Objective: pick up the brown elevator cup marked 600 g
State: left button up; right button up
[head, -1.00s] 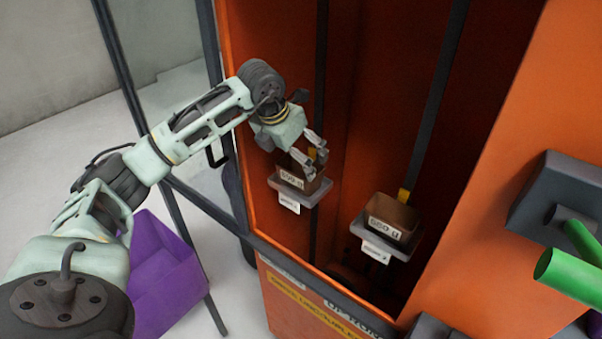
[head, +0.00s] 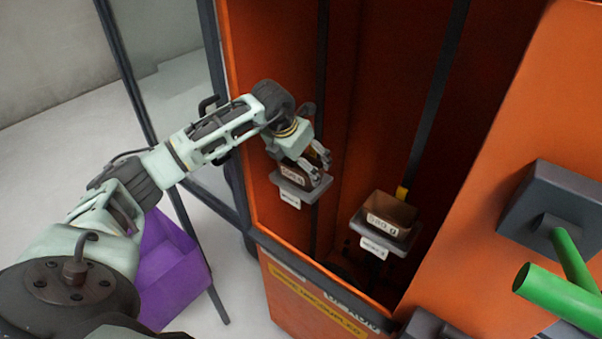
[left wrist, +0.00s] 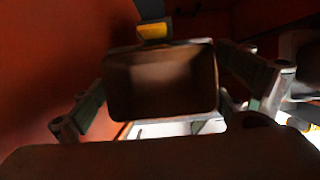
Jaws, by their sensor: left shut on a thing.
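A brown elevator cup (head: 296,178) sits on a grey bracket at the left belt inside the orange housing. Its white label is partly covered, and I cannot read the number surely. My left gripper (head: 312,164) has its fingers on both sides of this cup and is shut on it. In the left wrist view the open, empty cup (left wrist: 160,82) lies between the two fingers (left wrist: 165,105). A second brown cup (head: 391,214), labelled about 580 g, sits on the right bracket, apart from the gripper. My right gripper is not in view.
The orange housing wall (head: 470,200) and its dark front frame border the opening. A purple bin (head: 168,275) stands on the floor at the left. A grey block (head: 560,205) with green bars (head: 560,295) juts out at the right.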

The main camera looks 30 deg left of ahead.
pick_arm(q)
jog(key=c, duration=0.6)
jog(key=shift+r, duration=0.1)
jog(key=shift+w+a+r, duration=0.1)
